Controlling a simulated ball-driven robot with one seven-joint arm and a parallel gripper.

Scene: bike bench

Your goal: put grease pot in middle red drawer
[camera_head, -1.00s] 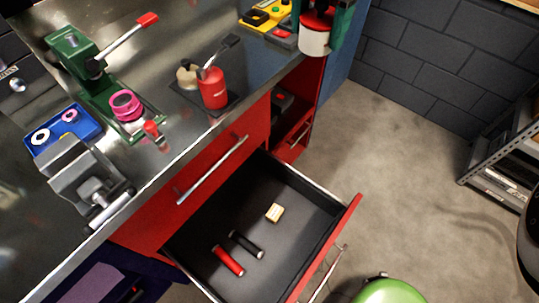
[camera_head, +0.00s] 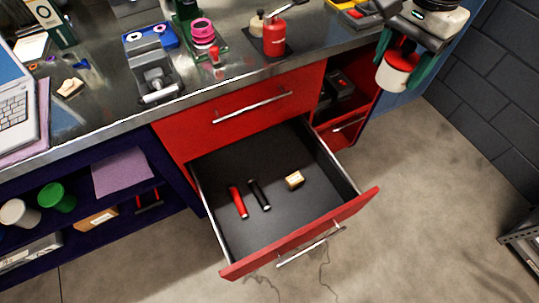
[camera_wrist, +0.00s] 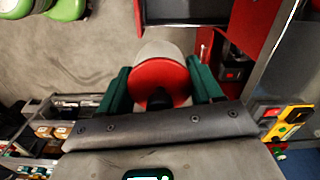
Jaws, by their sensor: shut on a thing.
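The grease pot (camera_head: 392,77) is a white pot with a red lid, at the upper right of the head view. My gripper (camera_head: 398,58) is shut on it, with a green finger on each side. In the wrist view the pot's red lid (camera_wrist: 158,82) sits between the green fingers of my gripper (camera_wrist: 160,88). The open red drawer (camera_head: 313,238) is in the middle of the head view, pulled out below a shut red drawer. The pot is held above and to the right of the open drawer, apart from it. The pot's underside is hidden.
Inside the open drawer lie a red grip (camera_head: 238,202), a black grip (camera_head: 259,195) and a small tan block (camera_head: 294,180). Its right and front floor is bare. An open red cubby (camera_head: 343,110) stands right of the drawers. The steel bench top (camera_head: 110,103) holds several tools.

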